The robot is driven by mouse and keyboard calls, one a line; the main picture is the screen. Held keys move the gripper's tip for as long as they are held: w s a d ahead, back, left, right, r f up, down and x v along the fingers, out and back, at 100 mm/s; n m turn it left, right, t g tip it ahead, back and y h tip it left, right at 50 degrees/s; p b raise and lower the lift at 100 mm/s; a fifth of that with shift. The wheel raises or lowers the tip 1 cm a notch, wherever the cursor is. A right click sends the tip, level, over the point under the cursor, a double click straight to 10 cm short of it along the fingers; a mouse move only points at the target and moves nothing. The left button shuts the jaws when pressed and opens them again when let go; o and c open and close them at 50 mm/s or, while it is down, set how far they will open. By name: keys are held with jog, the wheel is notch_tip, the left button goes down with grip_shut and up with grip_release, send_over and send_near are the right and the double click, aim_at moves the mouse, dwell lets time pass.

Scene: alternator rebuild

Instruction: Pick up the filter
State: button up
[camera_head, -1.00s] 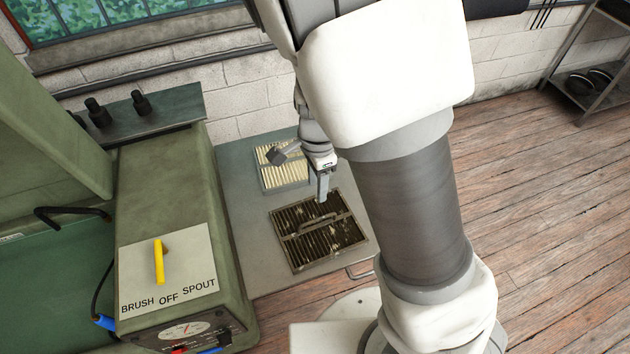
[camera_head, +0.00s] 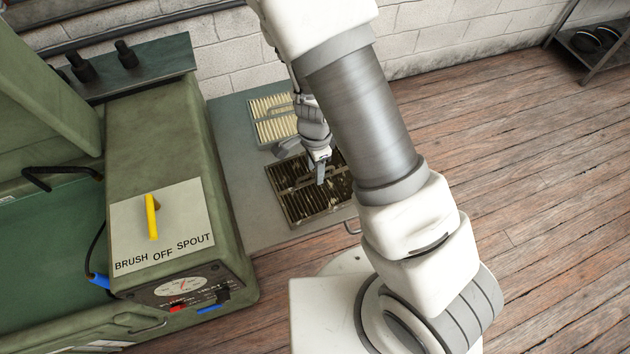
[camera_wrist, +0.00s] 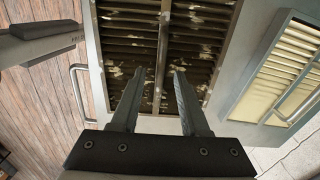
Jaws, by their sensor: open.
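Two filters lie on a grey table. One is a dark, dirty slatted filter (camera_head: 300,207) with pale flecks, at the front of the table. The other is a clean cream slatted filter (camera_head: 270,106) behind it. My gripper (camera_head: 319,172) is over the dirty filter in the head view and partly covers it. In the wrist view my gripper (camera_wrist: 155,82) is open and empty, its two fingers apart over the dirty filter (camera_wrist: 195,45) near its middle bar. The clean filter (camera_wrist: 275,80) shows at the right of the wrist view. I cannot tell whether the fingers touch the filter.
The grey table (camera_head: 240,200) stands against a green machine (camera_head: 165,130) with a yellow lever (camera_head: 151,216) on its left. A metal handle (camera_wrist: 82,90) is at the table's edge. Wooden floor (camera_head: 480,170) lies open to the right; a shelf (camera_head: 590,45) stands far right.

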notch_tip(320, 180, down, 2)
jog(key=shift+f, duration=0.15)
grip_shut()
dwell(1.4)
